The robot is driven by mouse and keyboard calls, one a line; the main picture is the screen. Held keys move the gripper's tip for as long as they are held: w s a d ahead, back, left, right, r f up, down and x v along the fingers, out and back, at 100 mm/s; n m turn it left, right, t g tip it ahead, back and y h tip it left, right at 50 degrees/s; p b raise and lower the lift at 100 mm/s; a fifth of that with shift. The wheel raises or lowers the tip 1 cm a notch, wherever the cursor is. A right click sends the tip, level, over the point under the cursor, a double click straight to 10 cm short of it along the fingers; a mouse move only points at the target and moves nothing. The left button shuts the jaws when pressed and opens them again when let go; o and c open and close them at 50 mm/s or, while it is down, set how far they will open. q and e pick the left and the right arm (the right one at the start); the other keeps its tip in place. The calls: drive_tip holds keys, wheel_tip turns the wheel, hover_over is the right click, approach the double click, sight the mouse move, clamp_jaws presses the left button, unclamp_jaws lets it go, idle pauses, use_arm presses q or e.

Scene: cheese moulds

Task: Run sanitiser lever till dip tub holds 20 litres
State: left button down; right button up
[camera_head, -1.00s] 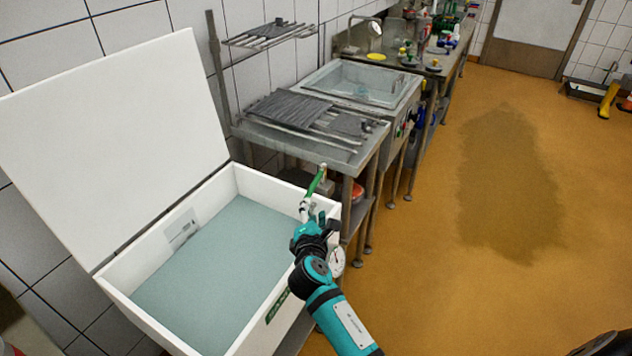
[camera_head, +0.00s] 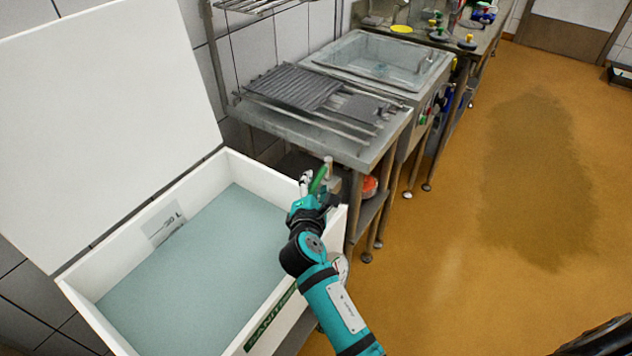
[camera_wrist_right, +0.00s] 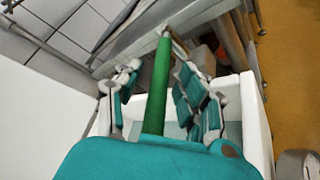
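The white dip tub (camera_head: 185,322) stands at the left with its lid (camera_head: 110,110) raised. Pale blue-green liquid (camera_head: 190,280) covers its floor. A label (camera_head: 163,222) on the inner back wall reads 20 L beside a short line. The liquid's edge lies near the label's lower end, below that line. The green sanitiser lever (camera_head: 318,180) is at the tub's far right corner. My right gripper (camera_head: 312,192) is at the lever. In the right wrist view the lever (camera_wrist_right: 158,85) runs between two spread fingers (camera_wrist_right: 160,100), with gaps on both sides. My left gripper is not in view.
A steel table (camera_head: 300,125) with grey slatted racks (camera_head: 292,86) stands behind the tub's right corner. A sink basin (camera_head: 385,62) is beyond it. The orange floor (camera_head: 450,270) at the right is open, with a dark wet-looking patch (camera_head: 535,180).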

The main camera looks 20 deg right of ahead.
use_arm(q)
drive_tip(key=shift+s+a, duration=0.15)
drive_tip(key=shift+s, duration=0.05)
use_arm(e)
drive_tip(key=shift+s, duration=0.1)
drive_tip(key=shift+c, duration=0.6)
clamp_jaws()
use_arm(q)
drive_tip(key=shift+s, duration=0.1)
